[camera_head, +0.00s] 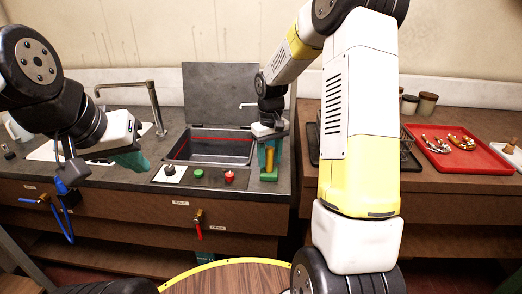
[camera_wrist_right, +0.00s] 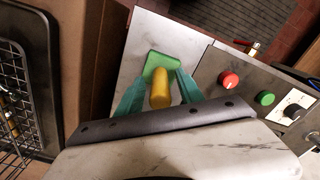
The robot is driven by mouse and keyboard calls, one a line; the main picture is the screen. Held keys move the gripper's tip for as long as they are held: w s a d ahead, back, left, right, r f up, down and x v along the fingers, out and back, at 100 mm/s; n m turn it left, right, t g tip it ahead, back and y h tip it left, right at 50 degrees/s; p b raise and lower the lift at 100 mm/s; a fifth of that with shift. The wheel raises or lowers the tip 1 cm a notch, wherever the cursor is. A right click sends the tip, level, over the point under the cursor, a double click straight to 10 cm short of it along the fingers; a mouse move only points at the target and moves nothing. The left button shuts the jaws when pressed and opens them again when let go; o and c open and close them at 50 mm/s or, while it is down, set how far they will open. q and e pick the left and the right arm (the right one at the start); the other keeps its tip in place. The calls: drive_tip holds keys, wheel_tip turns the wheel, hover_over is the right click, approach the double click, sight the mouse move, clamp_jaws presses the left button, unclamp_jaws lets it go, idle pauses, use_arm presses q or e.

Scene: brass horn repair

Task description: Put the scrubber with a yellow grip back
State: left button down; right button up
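The scrubber has a yellow grip (camera_head: 270,158) and a green base (camera_head: 268,176).
An open-lidded sink basin (camera_head: 215,148) has a red line around its inside. Its panel carries a green button (camera_head: 199,174) and a red button (camera_head: 229,177). A black rack (camera_head: 408,150) and a red tray (camera_head: 460,152) with brass parts lie on the right counter. A faucet (camera_head: 155,108) stands at left.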

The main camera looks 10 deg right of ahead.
drive_tip(key=shift+r, duration=0.1)
wheel_tip(320, 180, up, 12)
drive_tip(key=shift+f, duration=0.1)
drive_tip(key=s+r+m+t, duration=0.1)
drive_tip(key=s+r+t, duration=0.2)
drive_tip(key=s+r, duration=0.65)
drive_tip(key=s+a+f+m+t+y, duration=0.1)
drive_tip(key=s+a+f+t+y, duration=0.1)
drive_tip(key=s, duration=1.2)
drive_tip(key=shift+s+m+t, duration=0.35)
drive_tip(key=shift+m+t, duration=0.05)
drive_tip(key=shift+t, duration=0.2)
drive_tip(key=shift+a+f, duration=0.1)
